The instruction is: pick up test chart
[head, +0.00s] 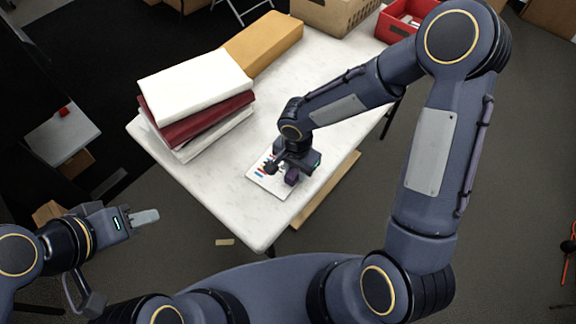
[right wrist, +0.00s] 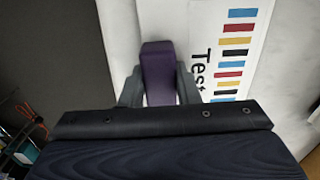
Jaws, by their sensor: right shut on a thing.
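The test chart (head: 268,184) is a white sheet with colored bars, lying at the near corner of the white table. In the right wrist view the chart (right wrist: 234,56) shows rows of colored bars and the word "Test". A purple block (right wrist: 158,70) sits at the chart's edge; whether it is fixed to the chart is unclear. My right gripper (head: 289,172) is low over the chart, its two fingers shut on the purple block, one on each side. It hides part of the chart in the head view. My left gripper (head: 145,217) is off the table's left side, its opening unclear.
A stack of white and red binders (head: 200,85) stands on the table's left. Behind are a tan box (head: 263,42), a cardboard box (head: 335,14) and a red bin (head: 400,24). The table's middle (head: 320,72) is clear.

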